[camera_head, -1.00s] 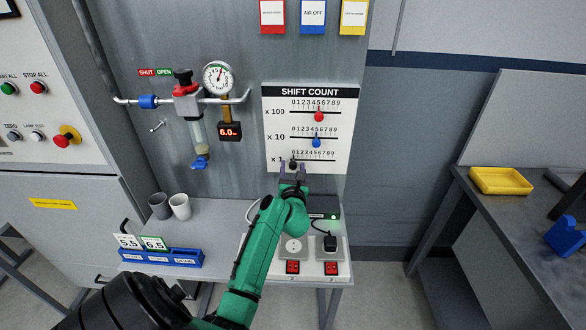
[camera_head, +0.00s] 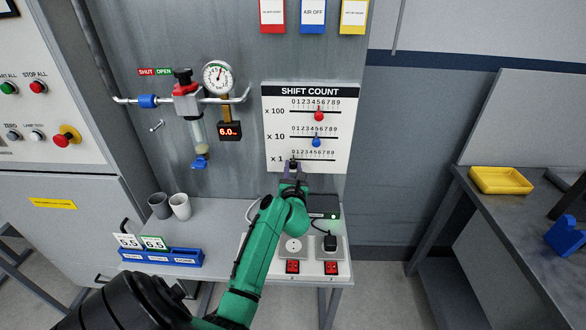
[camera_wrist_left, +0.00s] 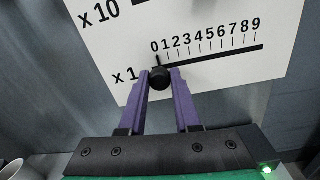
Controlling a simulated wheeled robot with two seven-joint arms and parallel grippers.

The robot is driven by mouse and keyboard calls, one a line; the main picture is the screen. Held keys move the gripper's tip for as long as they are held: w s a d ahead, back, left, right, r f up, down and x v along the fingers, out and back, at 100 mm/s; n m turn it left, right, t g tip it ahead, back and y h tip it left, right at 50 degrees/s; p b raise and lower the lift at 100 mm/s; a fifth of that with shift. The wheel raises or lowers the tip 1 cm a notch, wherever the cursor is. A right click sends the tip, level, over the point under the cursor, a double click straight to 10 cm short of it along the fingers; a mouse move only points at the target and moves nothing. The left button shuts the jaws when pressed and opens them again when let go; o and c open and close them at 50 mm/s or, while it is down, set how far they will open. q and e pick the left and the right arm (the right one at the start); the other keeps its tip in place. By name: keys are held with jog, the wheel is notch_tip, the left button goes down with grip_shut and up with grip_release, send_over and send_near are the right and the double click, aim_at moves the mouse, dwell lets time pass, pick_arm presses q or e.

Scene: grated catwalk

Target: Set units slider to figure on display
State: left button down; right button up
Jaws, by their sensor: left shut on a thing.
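The SHIFT COUNT board (camera_head: 307,88) hangs on the grey panel. Its x 1 units slider has a black knob (camera_wrist_left: 159,77), which sits at the 0 end of its scale in the left wrist view. My left gripper (camera_wrist_left: 161,80) has its purple fingers shut on this knob; it also shows at the board's lower edge in the head view (camera_head: 293,168). The red x 100 knob (camera_head: 319,117) and blue x 10 knob (camera_head: 316,142) are both near the middle of their slots. A small display (camera_head: 229,131) reads 6.0, with any further characters too small to tell. My right gripper is not in view.
A bench below holds two cups (camera_head: 180,206), a blue card holder (camera_head: 160,258) with cards 5.5 and 6.5, a black box (camera_head: 325,207) and sockets. Pipes and a gauge (camera_head: 218,77) are left of the board. A yellow tray (camera_head: 501,180) is at right.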

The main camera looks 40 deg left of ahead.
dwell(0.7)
pick_arm(q)
jog(key=shift+w+d+f, duration=0.1)
jog(key=shift+w+d, duration=0.3)
jog(key=shift+d, duration=0.15)
jog(key=c, duration=0.6)
grip_release()
jog(key=b+v, duration=0.2)
jog(key=v, duration=1.2)
jog(key=shift+s, duration=0.3)
